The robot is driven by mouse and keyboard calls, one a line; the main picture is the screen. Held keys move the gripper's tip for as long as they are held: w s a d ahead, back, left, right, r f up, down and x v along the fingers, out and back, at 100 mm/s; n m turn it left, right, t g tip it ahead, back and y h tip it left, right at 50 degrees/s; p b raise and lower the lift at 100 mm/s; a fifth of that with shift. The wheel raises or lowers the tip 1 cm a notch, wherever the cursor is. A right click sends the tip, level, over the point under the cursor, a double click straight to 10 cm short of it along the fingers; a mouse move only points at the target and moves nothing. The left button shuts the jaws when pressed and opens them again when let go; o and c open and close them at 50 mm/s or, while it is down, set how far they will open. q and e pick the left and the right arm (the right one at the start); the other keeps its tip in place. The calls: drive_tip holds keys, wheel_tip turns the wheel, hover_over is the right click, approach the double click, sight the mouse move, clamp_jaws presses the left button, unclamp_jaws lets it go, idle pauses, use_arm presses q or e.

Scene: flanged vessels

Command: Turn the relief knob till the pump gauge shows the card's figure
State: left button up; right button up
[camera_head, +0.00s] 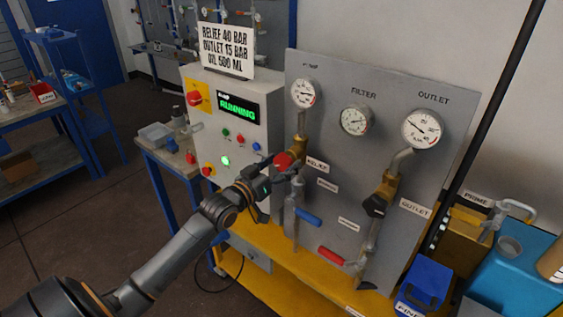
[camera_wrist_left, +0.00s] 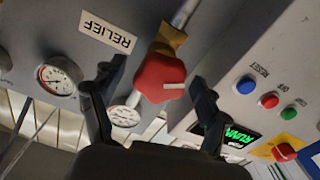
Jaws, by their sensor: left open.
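The red relief knob (camera_head: 284,160) sits on a brass valve under the pump gauge (camera_head: 304,93), whose reading is too small to make out. The white card (camera_head: 227,50) on the control box reads relief 40 bar, outlet 15 bar, oil 500 ml. My left gripper (camera_head: 279,172) is open at the knob. In the left wrist view the knob (camera_wrist_left: 160,80), with a white pointer line, lies between the spread fingers (camera_wrist_left: 157,88); I cannot tell whether either finger touches it. My right gripper is not in view.
The control box (camera_head: 238,138) with a green RUNNING display and several buttons stands close left of the knob. The filter gauge (camera_head: 355,119), outlet gauge (camera_head: 422,129), black outlet knob (camera_head: 375,205), blue handle (camera_head: 308,217) and red handle (camera_head: 330,256) are on the grey panel.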

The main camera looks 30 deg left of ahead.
use_arm(q)
drive_tip(key=shift+c, duration=0.5)
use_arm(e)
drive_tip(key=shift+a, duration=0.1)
use_arm(q)
drive_tip(key=c, duration=1.1)
drive_tip(key=shift+o, duration=0.2)
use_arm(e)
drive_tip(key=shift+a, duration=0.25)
use_arm(q)
drive_tip(key=shift+n, duration=0.3)
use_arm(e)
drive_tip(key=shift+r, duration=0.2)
use_arm(q)
drive_tip(key=shift+r+n+p, duration=0.1)
drive_tip(key=shift+n+p, duration=0.85)
drive_tip(key=shift+n, duration=0.25)
drive_tip(key=shift+a+n+p, duration=0.1)
drive_tip(key=shift+n+p, duration=0.5)
drive_tip(key=shift+n, duration=1.2)
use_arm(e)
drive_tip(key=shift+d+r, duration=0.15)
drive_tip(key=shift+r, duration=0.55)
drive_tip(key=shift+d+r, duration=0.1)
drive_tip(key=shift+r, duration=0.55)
use_arm(q)
drive_tip(key=o, duration=1.2)
drive_tip(key=shift+c, duration=0.2)
